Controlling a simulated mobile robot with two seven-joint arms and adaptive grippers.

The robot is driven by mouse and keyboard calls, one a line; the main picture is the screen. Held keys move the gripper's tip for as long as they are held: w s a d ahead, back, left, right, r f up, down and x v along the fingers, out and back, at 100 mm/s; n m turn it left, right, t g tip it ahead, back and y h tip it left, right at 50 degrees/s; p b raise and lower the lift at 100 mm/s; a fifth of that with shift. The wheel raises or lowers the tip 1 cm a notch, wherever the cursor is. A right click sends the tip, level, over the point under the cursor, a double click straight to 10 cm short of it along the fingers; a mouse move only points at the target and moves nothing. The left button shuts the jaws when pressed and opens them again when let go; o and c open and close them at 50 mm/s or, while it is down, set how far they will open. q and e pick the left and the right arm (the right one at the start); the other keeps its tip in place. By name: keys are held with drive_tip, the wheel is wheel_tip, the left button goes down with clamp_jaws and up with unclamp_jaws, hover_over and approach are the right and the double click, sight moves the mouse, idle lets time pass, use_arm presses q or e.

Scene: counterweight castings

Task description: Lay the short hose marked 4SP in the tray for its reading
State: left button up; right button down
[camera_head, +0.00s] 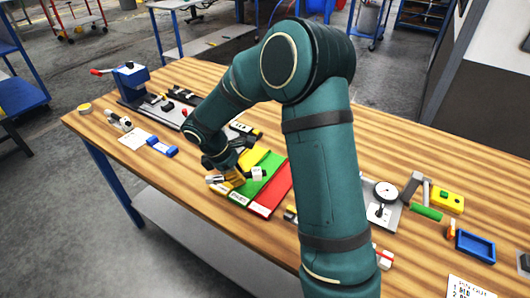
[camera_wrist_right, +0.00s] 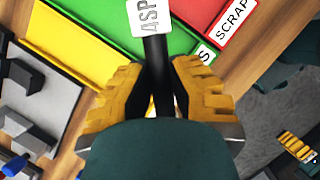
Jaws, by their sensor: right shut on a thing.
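My right gripper (camera_head: 232,174) is shut on a short black hose (camera_wrist_right: 157,75). In the right wrist view its yellow fingers (camera_wrist_right: 158,95) close on both sides of the hose, and a white tag (camera_wrist_right: 146,16) on it reads 4SP. In the head view a white piece (camera_head: 257,173) of what it holds shows over the green tray. The yellow tray (camera_wrist_right: 66,40), green tray (camera_wrist_right: 118,18) and red tray (camera_wrist_right: 190,10) lie side by side beneath. The red one is labelled SCRAP. I cannot tell whether the hose touches a tray. My left gripper is not in view.
A dial gauge stand (camera_head: 385,200), a yellow box (camera_head: 447,201) and a blue tray (camera_head: 475,246) are on the right of the wooden bench. A blue-and-grey press (camera_head: 131,82) stands at the far left. Small blue and white parts lie left of the trays.

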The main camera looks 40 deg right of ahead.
sight(263, 167)
drive_tip(key=d+n+t, duration=0.1)
drive_tip(key=d+n, duration=0.1)
drive_tip(key=d+r+n+t, duration=0.1)
drive_tip(key=d+n, duration=0.2)
drive_tip(key=d+r+n+t, duration=0.1)
drive_tip(key=d+n, duration=0.1)
drive_tip(key=d, duration=0.1)
drive_tip(key=shift+w+d+r+n+h, duration=0.1)
drive_tip(key=shift+w+n+h, duration=0.1)
drive_tip(key=shift+n+h, duration=0.15)
drive_tip(key=shift+d+r+n+t, duration=0.25)
drive_tip(key=shift+d+n+t, duration=0.15)
drive_tip(key=shift+d+n, duration=0.45)
drive_tip(key=shift+a, duration=0.15)
drive_tip(key=shift+f+b, duration=1.1)
drive_tip(key=shift+f, duration=0.45)
drive_tip(key=shift+f+b, duration=0.85)
drive_tip(key=shift+f, duration=0.4)
drive_tip(key=shift+p, duration=0.5)
drive_tip(key=shift+f+b, duration=0.4)
drive_tip(key=shift+f, duration=0.1)
drive_tip(key=c, duration=0.9)
unclamp_jaws()
drive_tip(key=shift+c, duration=0.2)
